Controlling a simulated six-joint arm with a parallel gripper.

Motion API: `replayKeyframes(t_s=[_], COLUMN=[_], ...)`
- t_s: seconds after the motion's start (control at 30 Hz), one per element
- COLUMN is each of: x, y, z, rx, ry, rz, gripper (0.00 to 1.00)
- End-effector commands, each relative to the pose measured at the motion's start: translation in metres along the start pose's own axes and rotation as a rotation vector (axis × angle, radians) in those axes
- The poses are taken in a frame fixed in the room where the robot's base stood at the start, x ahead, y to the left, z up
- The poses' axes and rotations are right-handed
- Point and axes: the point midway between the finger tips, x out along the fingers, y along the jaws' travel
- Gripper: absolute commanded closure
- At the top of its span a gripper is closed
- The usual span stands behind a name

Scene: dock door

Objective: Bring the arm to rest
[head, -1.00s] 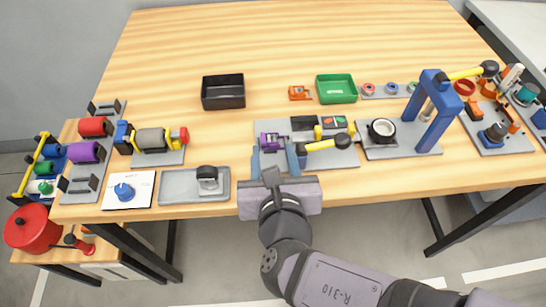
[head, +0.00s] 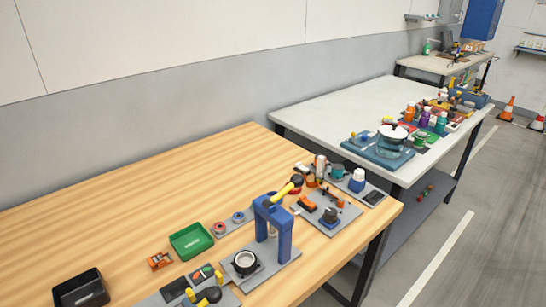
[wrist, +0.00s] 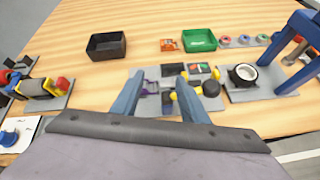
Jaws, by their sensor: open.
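My gripper (wrist: 160,102) shows in the wrist view, with its two blue-grey fingers spread apart and nothing between them. It is above the front part of the wooden bench (wrist: 110,75). I cannot tell the exact height of the fingers over the plate. The head view does not show my arm or gripper now.
A black bin (wrist: 106,46) and a green tray (wrist: 199,40) stand farther back. A blue press frame (head: 273,228) stands upright to the right. A second, white-topped bench (head: 345,108) with many items stands behind it. The bench's middle is clear.

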Motion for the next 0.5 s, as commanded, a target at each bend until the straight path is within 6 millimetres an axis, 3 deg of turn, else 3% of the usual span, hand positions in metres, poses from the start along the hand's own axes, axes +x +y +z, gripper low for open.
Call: replayKeyframes(t_s=[0.03,0.23,0.3,0.5], x=[-0.009,-0.022,-0.019,-0.013], y=[-0.017,-0.067,-0.096,-0.199], z=[0.023,0.053,0.047,-0.003], rx=[0.088,0.41,0.562,1.063], ry=[0.02,0.077,0.079,0.009], rz=[-0.042,-0.155,-0.226,-0.53], gripper=[0.6,0.6,0.6,0.6])
